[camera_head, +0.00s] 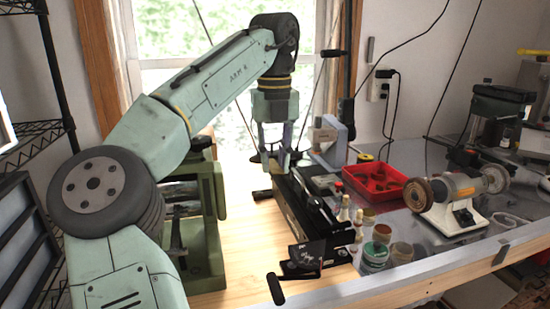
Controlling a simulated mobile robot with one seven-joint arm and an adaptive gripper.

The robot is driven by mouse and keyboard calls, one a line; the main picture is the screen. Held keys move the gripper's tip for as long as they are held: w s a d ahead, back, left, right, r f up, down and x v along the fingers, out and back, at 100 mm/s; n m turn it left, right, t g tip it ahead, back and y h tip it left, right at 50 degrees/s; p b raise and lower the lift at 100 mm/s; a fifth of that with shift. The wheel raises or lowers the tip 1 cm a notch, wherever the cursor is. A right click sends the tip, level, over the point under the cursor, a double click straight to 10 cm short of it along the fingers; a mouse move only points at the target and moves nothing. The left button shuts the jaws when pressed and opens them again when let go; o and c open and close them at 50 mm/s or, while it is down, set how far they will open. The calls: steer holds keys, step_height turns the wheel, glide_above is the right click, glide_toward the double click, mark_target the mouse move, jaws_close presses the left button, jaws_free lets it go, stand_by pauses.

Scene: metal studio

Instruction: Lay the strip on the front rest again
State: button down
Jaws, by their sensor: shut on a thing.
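My gripper (281,163) points down above the far end of a long black bench tool (318,212). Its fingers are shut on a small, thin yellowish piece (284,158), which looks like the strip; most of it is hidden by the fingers. I cannot tell whether the piece touches anything below. The black tool has a crank handle (276,288) at its near end. I cannot make out which part is the front rest.
A green machine (195,215) stands left of the gripper, partly behind my arm. Right are small bottles and jars (376,252), a red tray (376,180) and a bench grinder (458,195). Bare wooden bench top (250,262) lies between the green machine and the black tool.

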steer(key=shift+s+a+r, duration=0.1)
steer(key=shift+s+r, duration=0.05)
steer(key=shift+s, duration=0.75)
steer(key=s+a+r+t+p, duration=0.1)
steer(key=s+a, duration=0.6)
steer(key=s, duration=0.3)
steer(key=s+a+r+p, duration=0.1)
steer(key=s+a, duration=0.7)
steer(key=s, duration=0.2)
steer(key=shift+n, duration=0.4)
steer(key=w+f, duration=0.3)
steer(key=shift+a+f+b, duration=0.2)
steer(key=shift+a+b, duration=0.15)
steer(key=shift+b, duration=0.05)
steer(key=shift+s, duration=0.2)
